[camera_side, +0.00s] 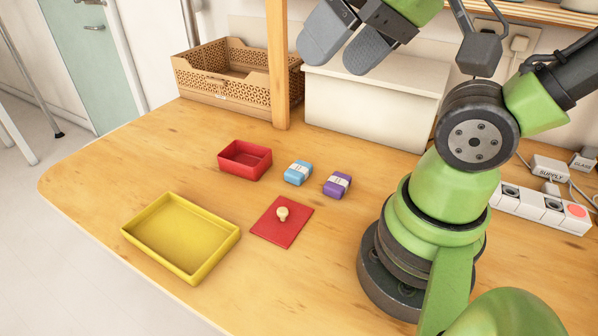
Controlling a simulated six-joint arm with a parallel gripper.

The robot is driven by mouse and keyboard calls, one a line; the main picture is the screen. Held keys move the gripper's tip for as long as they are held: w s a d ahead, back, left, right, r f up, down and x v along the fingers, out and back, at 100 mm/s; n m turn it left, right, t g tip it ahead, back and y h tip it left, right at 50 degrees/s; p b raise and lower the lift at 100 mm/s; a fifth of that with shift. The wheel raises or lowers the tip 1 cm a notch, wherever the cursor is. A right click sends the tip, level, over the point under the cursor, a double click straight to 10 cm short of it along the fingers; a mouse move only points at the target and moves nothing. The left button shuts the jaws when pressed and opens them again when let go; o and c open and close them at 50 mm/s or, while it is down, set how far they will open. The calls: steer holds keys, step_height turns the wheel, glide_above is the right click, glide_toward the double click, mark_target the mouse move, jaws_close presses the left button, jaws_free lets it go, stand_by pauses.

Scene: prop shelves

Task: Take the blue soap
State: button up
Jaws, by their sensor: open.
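The blue soap (298,172) is a small light-blue block with a pale label band. It lies on the wooden table between a red box and a purple soap (337,185). The purple soap has a similar pale label and lies just to its right, with a small gap. My gripper (334,52) is at the top of the view, high above the table and well apart from the blue soap. Its two grey fingers are spread, with nothing seen between them.
A red open box (245,160) stands left of the soaps. A red square lid (281,223) with a pale knob lies in front. A yellow tray (181,238) is at front left. A wooden post (278,75), brown basket (215,80) and white box (370,105) stand behind.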

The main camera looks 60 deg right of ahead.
steer(key=n+g+h, duration=0.2)
steer(key=n+g, duration=0.5)
steer(key=n, duration=1.3)
glide_above(298, 168)
step_height(298, 168, down, 18)
steer(key=f, duration=0.1)
steer(key=shift+n, duration=0.8)
steer(key=f, duration=0.5)
steer(key=shift+s+d+f, duration=0.15)
steer(key=shift+s+f, duration=0.05)
steer(key=shift+s, duration=0.1)
steer(key=shift+w+a+f, duration=0.1)
steer(key=shift+w+f, duration=0.05)
steer(key=shift+f, duration=1.4)
steer(key=shift+w+a+f, duration=0.1)
steer(key=shift+f, duration=1.45)
